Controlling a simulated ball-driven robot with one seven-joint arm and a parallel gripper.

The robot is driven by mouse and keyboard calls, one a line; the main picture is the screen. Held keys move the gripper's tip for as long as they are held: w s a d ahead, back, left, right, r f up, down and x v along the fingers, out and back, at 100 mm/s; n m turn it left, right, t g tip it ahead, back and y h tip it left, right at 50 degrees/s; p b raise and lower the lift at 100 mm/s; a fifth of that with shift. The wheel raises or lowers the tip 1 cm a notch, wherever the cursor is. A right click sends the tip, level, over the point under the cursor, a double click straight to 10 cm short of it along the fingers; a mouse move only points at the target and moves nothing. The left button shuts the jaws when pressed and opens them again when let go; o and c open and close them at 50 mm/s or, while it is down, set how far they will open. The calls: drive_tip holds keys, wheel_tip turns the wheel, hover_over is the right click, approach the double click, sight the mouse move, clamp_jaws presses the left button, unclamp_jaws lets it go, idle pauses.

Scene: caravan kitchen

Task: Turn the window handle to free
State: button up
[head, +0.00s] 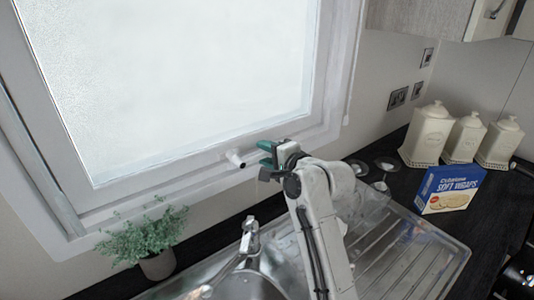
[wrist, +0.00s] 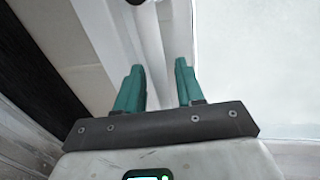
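The window handle (head: 234,158) is a short white lever with a dark end, on the lower frame of the window (head: 190,80). My gripper (head: 264,155) is just right of the handle in the head view, apart from it in the picture. Its two teal fingers are spread, with nothing seen held between them. In the wrist view my gripper (wrist: 158,72) is also open, with pale window frame (wrist: 150,45) beyond the fingers. A dark rounded end at the top edge of that view may be the handle, but it is mostly cut off.
A potted plant (head: 143,240) stands below the window at left. Below my arm are the sink tap (head: 250,236) and the steel drainer (head: 415,250).

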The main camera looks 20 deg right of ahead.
sight(261, 154)
drive_tip(key=shift+c, duration=0.5)
clamp_jaws()
drive_tip(key=r+n+p, duration=0.1)
drive_tip(key=r+n+h, duration=0.1)
drive_tip(key=n, duration=0.1)
drive_tip(key=shift+s+a+r+p, duration=0.1)
drive_tip(key=shift+a+r+p, duration=0.1)
drive_tip(key=shift+r+p, duration=0.15)
drive_tip(key=r+n, duration=0.1)
drive_tip(key=n, duration=0.1)
drive_tip(key=a+r+n+t+h, duration=0.1)
drive_tip(key=n, duration=0.1)
drive_tip(key=shift+s+a+r, duration=0.2)
drive_tip(key=shift+r, duration=0.1)
drive_tip(key=a+n, duration=0.1)
drive_tip(key=n, duration=0.1)
drive_tip(key=a+r+n+t, duration=0.1)
drive_tip(key=shift+s+a+r+n+h, duration=0.15)
drive_tip(key=shift+s+r+n+h, duration=0.15)
drive_tip(key=shift+s+n+h, duration=0.1)
drive_tip(key=shift+s+a+r+n+t+b, duration=0.2)
drive_tip(key=shift+a+n+b, duration=0.3)
drive_tip(key=shift+n, duration=0.35)
drive_tip(key=shift+s+a+r+n+t+b, duration=0.15)
drive_tip(key=shift+a+n+t+b, duration=0.1)
drive_tip(key=shift+a+n, duration=0.45)
drive_tip(key=shift+s+a+r+n+t+b, duration=0.15)
drive_tip(key=shift+a+n+b, duration=0.3)
drive_tip(key=shift+n, duration=0.5)
